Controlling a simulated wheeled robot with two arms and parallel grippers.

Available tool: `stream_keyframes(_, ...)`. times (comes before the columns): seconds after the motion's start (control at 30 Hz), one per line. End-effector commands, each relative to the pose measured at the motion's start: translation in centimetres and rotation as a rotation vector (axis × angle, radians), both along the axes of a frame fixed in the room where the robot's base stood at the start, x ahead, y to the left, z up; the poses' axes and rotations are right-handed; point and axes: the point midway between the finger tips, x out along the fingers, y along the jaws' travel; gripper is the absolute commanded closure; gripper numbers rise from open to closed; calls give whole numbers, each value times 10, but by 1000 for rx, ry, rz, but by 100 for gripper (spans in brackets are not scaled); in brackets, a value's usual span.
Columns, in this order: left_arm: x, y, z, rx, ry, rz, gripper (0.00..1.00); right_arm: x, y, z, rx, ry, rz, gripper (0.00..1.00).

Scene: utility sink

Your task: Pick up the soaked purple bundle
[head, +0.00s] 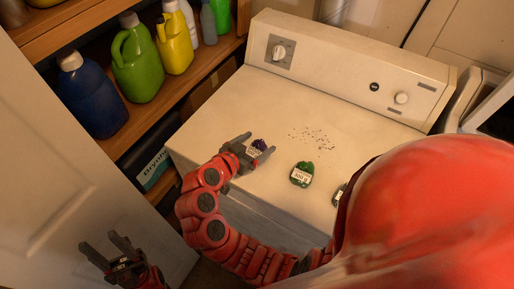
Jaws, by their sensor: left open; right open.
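The purple bundle (259,144), small and dark, lies on the cream washer top (225,118) near its left front part. My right gripper (258,143) is open at the bundle, with a finger on either side of it. I cannot tell whether the fingers touch it. Part of the bundle is hidden by the gripper. My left gripper (106,247) is open and empty at the lower left, well away from the washer top, in front of a pale panel.
A green labelled bundle (302,173) sits right of the purple one. Another (339,194) is partly hidden by my red arm. Dark specks (315,138) lie behind them. A control panel (345,70) rises at the back. Shelves at left hold bottles, including a green jug (137,65).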

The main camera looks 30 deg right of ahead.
Motion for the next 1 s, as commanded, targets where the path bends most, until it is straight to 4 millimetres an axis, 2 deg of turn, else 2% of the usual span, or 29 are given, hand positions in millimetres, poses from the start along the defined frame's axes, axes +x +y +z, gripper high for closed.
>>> stream_keyframes(0.23, 0, 0, 22, 0, 0, 0, 50, 12, -25, -8, 0, 4, -3, 7)
stream_keyframes(0.37, 0, 0, 26, 0, 0, 0, 50, 19, -38, -16, -2, 2, -2, 7)
stream_keyframes(0.67, 0, 0, 26, 0, 0, 0, 50, 22, -43, -21, 0, 0, 1, 7)
stream_keyframes(0.77, 0, 0, 26, 0, 0, 0, 50, 22, -42, -21, 0, 0, 1, 22)
stream_keyframes(1.0, 0, 0, 26, 0, 0, 0, 50, 22, -42, -21, -1, 0, 1, 65)
